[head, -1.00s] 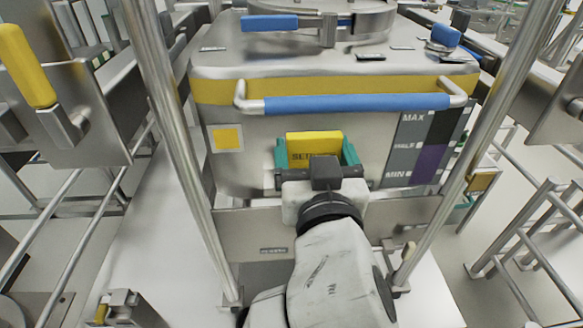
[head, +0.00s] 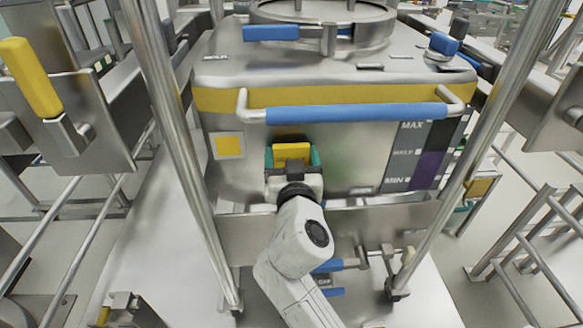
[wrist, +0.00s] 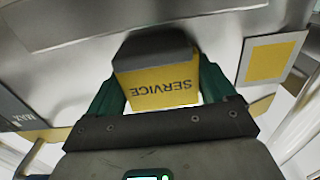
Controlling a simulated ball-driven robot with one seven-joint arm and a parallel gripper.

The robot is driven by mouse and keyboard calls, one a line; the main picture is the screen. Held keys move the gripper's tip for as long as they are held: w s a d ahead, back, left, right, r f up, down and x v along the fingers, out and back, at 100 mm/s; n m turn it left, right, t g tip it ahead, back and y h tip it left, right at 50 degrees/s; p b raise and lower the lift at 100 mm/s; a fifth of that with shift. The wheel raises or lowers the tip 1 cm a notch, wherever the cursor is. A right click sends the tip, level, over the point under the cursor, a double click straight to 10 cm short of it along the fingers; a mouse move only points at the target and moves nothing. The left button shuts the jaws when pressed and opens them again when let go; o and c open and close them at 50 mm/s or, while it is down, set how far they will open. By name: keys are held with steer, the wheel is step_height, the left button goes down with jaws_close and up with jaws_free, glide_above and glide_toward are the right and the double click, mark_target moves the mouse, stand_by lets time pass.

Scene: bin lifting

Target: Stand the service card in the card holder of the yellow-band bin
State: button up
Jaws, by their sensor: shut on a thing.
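The yellow service card (head: 291,152) is held between the green fingers of my gripper (head: 292,160), in front of the yellow-band bin (head: 222,98). In the wrist view the card (wrist: 160,90) shows its word SERVICE upside down, with a green finger of my gripper (wrist: 160,82) on each side. A dark grey pocket-like part, seemingly the card holder (wrist: 152,45), covers the card's far edge on the bin face. I cannot tell how deep the card sits in it. In the head view my gripper hides this part.
A blue bar handle (head: 355,112) crosses the bin front above my gripper. A yellow square label (head: 229,146) is to the left, and a MAX/MIN level panel (head: 415,155) to the right. Steel posts (head: 172,130) stand on both sides, with a steel crossbar (head: 385,217) low in front.

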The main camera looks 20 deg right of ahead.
steer(key=shift+f, duration=1.45)
steer(key=shift+f, duration=0.2)
steer(key=o, duration=0.9)
